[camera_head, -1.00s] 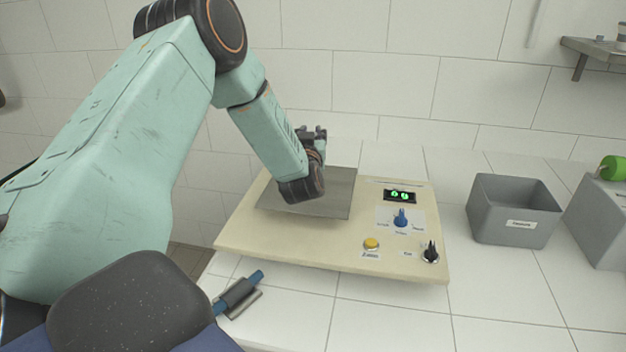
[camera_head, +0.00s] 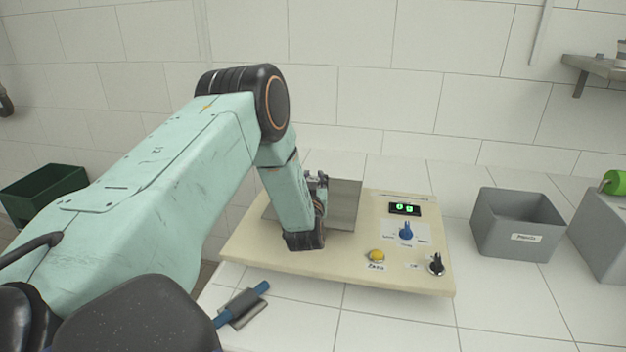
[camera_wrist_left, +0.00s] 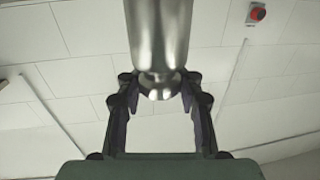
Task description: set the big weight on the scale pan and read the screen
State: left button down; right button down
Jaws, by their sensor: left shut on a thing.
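In the left wrist view a shiny metal weight (camera_wrist_left: 160,40) with a narrow knob end sits between the fingers of my left gripper (camera_wrist_left: 160,95), which is shut on it. In the head view my left gripper (camera_head: 317,182) is over the grey square scale pan (camera_head: 346,207), and the weight is mostly hidden there by my wrist. I cannot tell whether the weight touches the pan. The screen (camera_head: 404,209) on the cream scale body (camera_head: 340,268) shows small green digits, too small to read surely. My right gripper is not in view.
The scale has a blue knob (camera_head: 406,232), a yellow button (camera_head: 376,256) and a black knob (camera_head: 436,265). A grey bin (camera_head: 518,225) stands to the right. A blue-handled tool (camera_head: 241,306) lies in front. A green bin (camera_head: 42,192) is far left.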

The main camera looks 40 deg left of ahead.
pick_arm(q)
jog(key=shift+w+d+f, duration=0.1)
jog(key=shift+w+d, duration=0.05)
jog(key=shift+w, duration=0.1)
jog(key=c, duration=1.4)
grip_release()
jog(key=shift+w+f, duration=0.1)
jog(key=shift+f, duration=0.05)
jog(key=o, duration=0.4)
jog(key=shift+s+a, duration=0.2)
jog(key=shift+c, duration=0.2)
jog(key=shift+o, duration=0.9)
jog(key=shift+s, duration=0.25)
jog(key=shift+w+d, duration=0.15)
jog(key=shift+w, duration=0.2)
jog(key=v, duration=1.2)
jog(key=shift+s+r+b, duration=0.15)
jog(key=shift+r+b, duration=0.1)
jog(key=shift+b, duration=0.15)
jog(key=shift+f, duration=0.1)
